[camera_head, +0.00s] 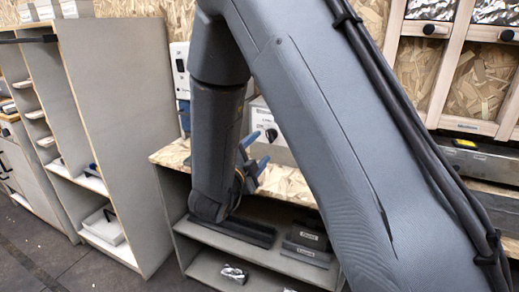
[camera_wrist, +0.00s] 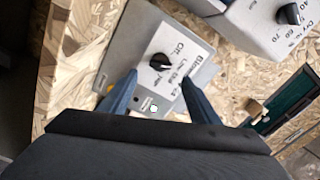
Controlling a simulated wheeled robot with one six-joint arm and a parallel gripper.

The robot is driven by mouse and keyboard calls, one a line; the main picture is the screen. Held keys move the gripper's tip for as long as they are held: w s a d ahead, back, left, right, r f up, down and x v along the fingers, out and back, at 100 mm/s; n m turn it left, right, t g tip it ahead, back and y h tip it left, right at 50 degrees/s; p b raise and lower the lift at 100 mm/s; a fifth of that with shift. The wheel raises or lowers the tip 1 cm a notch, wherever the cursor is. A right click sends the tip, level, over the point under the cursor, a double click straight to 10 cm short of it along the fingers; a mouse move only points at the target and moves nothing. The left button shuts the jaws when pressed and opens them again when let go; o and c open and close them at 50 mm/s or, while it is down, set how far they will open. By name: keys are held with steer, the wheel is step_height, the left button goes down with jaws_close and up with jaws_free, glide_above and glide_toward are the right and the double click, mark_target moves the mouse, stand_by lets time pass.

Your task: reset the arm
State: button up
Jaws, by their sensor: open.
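My gripper (camera_wrist: 158,95) is open in the wrist view, with two blue fingers apart and nothing between them. Beyond the fingers is a grey box (camera_wrist: 146,45) with a black knob and a white printed label; I cannot tell how far it is from the fingertips. In the head view my gripper (camera_head: 254,160) shows small in front of the bench, with its blue fingers partly hidden behind my arm. My grey arm fills the middle and right of that view and hides much of the bench.
A chipboard bench (camera_head: 172,155) with a grey shelf below stands behind my arm. A second box with a knob (camera_wrist: 285,25) is at the upper right of the wrist view. A grey cabinet (camera_head: 120,100) stands at left. Dark floor (camera_head: 65,275) shows at lower left.

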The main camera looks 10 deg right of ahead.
steer(key=f+n+y, duration=0.1)
steer(key=n+y, duration=0.1)
steer(key=a+f+n+g+y+p, duration=0.1)
steer(key=n+y, duration=0.1)
steer(key=f+n+g+y, duration=0.1)
steer(key=n+y, duration=0.1)
steer(key=shift+w+a+n+y, duration=0.25)
steer(key=shift+w+n+y, duration=0.05)
steer(key=shift+y, duration=0.1)
steer(key=s+d+n+g+y+p, duration=0.1)
steer(key=s+n+g, duration=0.5)
steer(key=s, duration=0.9)
steer(key=s+d+n+g+y+p, duration=0.2)
steer(key=s+d+n+g, duration=0.2)
steer(key=s, duration=1)
steer(key=f+n+g, duration=0.1)
steer(key=n+g, duration=0.1)
steer(key=n, duration=0.1)
steer(key=shift+s+d+n+g+y, duration=0.3)
steer(key=shift+s+n+y, duration=0.05)
steer(key=shift+n+y, duration=0.05)
